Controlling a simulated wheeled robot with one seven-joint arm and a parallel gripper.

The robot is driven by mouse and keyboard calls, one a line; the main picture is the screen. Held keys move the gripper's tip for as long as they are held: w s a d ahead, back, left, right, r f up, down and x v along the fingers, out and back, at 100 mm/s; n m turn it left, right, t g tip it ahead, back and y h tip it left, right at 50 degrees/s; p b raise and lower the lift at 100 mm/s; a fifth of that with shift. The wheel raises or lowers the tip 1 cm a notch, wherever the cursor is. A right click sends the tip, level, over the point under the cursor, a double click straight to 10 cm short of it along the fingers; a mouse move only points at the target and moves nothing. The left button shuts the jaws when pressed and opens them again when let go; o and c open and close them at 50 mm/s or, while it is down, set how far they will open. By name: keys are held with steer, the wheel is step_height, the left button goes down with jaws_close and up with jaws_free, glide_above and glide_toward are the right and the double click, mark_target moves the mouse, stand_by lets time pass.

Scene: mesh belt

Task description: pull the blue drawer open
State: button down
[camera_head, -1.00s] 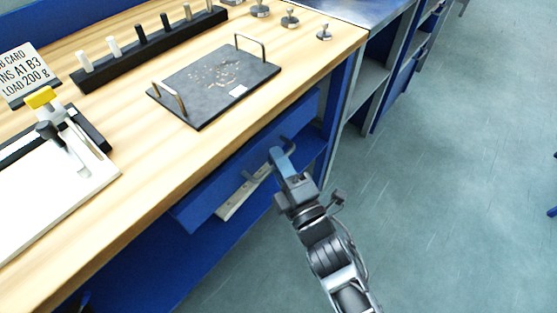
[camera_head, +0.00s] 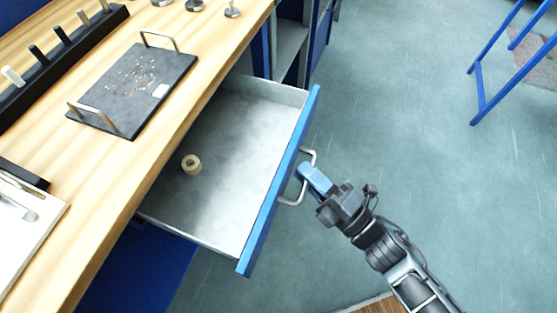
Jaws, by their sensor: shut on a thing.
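The blue drawer (camera_head: 275,205) stands well out from under the wooden bench top, with its pale grey inside in view. A small tan ring-shaped piece (camera_head: 191,164) lies on the drawer's floor. A metal bow handle (camera_head: 293,201) is on the outer face of the blue front. My gripper (camera_head: 306,174) comes in from the lower right and is shut on the handle near its middle. The fingers hide part of the handle.
On the wooden bench top (camera_head: 215,62) are a dark tray with two handles (camera_head: 118,120), a black peg rack (camera_head: 55,68) and several metal weights (camera_head: 232,10). A blue-legged frame (camera_head: 477,95) stands at the upper right.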

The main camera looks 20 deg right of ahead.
steer(key=shift+s+d, duration=0.7)
steer(key=shift+d, duration=0.2)
steer(key=shift+s+d, duration=0.65)
steer(key=shift+d, duration=0.2)
steer(key=c, duration=1.2)
jaws_free()
steer(key=shift+o, duration=0.2)
steer(key=b+v, duration=0.1)
steer(key=v, duration=0.6)
steer(key=shift+s+d+f, duration=0.2)
steer(key=shift+s, duration=0.15)
